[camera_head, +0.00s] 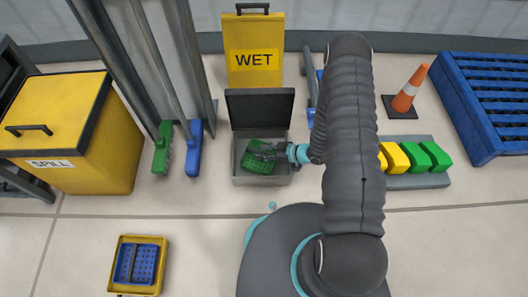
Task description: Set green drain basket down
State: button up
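The green drain basket (257,165) is at the grey open-topped box (262,181) in the middle of the view, turned at an angle to the box's sides. My gripper (262,152) reaches in from the right and its dark fingers overlap the basket's upper right part. The fingers are small and dark here, so I cannot tell whether they are closed on the basket or only beside it. I cannot tell whether the basket touches the box floor. The box's dark lid (260,108) stands open behind it.
A yellow tray (122,288) with a blue basket (136,264) lies at lower left. A yellow spill bin (75,130) stands left, beside green (162,150) and blue (194,150) brush heads. A WET sign (254,45), cone (409,88) and blue pallet (495,110) stand behind.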

jog(key=p+v, duration=0.1)
jog(key=v, duration=1)
jog(key=shift+d+r, duration=0.15)
jog(key=shift+d, duration=0.15)
jog(key=w+d+r+m+t+h, duration=0.2)
jog(key=w+d+r+h, duration=0.55)
jog(key=w+r, duration=0.4)
jog(key=s+d+r+m+h, duration=0.2)
jog(key=s+r+m+h, duration=0.1)
jog(key=r, duration=0.8)
jog(key=s+d+r+m+h, duration=0.2)
jog(key=d+r+h, duration=0.1)
jog(key=r, duration=0.9)
jog(key=s+a+r+m+y, duration=0.1)
jog(key=s+a+r+m, duration=0.2)
jog(key=s, duration=0.9)
jog(key=s+a+r+m+g+y, duration=0.1)
jog(key=s+a+r+m, duration=0.2)
jog(key=s+a+r, duration=0.3)
jog(key=s+r, duration=0.3)
jog(key=s, duration=0.3)
jog(key=shift+s+a, duration=0.25)
jog(key=shift+a, duration=0.1)
